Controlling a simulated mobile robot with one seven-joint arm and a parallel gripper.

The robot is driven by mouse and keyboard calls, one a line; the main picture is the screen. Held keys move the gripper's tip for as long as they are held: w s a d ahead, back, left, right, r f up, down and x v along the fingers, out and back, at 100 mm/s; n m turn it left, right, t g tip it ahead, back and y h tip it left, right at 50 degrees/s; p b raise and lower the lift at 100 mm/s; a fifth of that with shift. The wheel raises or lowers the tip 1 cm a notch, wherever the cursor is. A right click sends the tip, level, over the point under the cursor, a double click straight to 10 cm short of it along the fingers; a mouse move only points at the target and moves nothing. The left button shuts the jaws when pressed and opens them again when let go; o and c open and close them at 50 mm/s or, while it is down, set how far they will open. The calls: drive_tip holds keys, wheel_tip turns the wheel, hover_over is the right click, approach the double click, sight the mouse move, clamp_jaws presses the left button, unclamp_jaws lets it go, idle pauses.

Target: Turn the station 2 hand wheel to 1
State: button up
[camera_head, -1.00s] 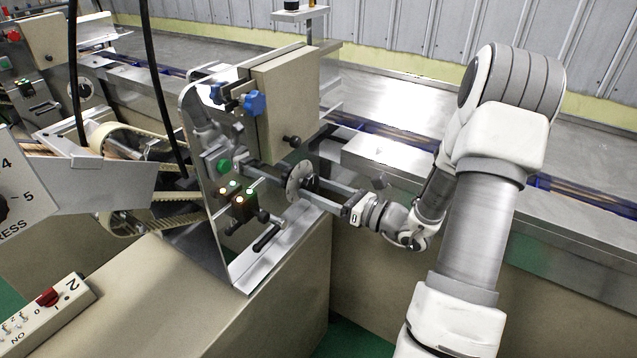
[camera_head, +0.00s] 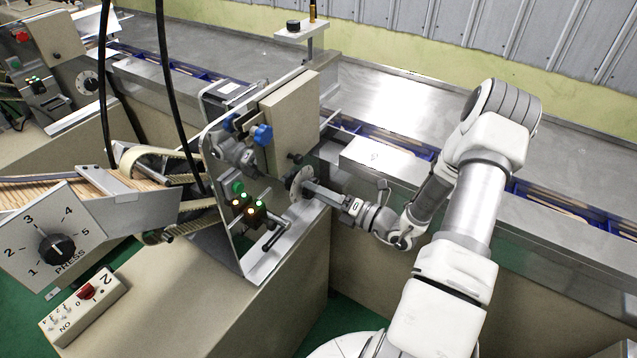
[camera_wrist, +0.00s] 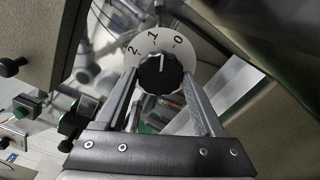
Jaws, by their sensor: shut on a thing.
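The hand wheel is a black fluted knob (camera_wrist: 161,74) on a white round dial plate (camera_wrist: 171,44) marked 2, 1 and 0. The knob's white pointer line points up, between 1 and 0 and closer to 1. In the wrist view, the two fingers of my gripper (camera_wrist: 160,88) are on either side of the knob, shut on it.
Left of the wheel is a metal panel with a blue knob (camera_head: 263,135) and lit buttons (camera_head: 247,207). A PRESS dial (camera_head: 56,249) and a switch box (camera_head: 88,309) marked 2 are at the lower left. A steel conveyor (camera_head: 400,185) runs behind my arm.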

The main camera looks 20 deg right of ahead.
drive_tip(key=m+p, duration=0.3)
drive_tip(key=m, duration=0.1)
drive_tip(key=shift+m, duration=0.4)
idle(0.4)
drive_tip(key=o, duration=1.4)
drive_tip(key=shift+c, duration=0.2)
drive_tip(key=shift+s, duration=0.1)
drive_tip(key=v, duration=1.7)
drive_tip(key=shift+d+b, duration=0.15)
drive_tip(key=shift+b, duration=0.25)
drive_tip(key=shift+s, duration=0.1)
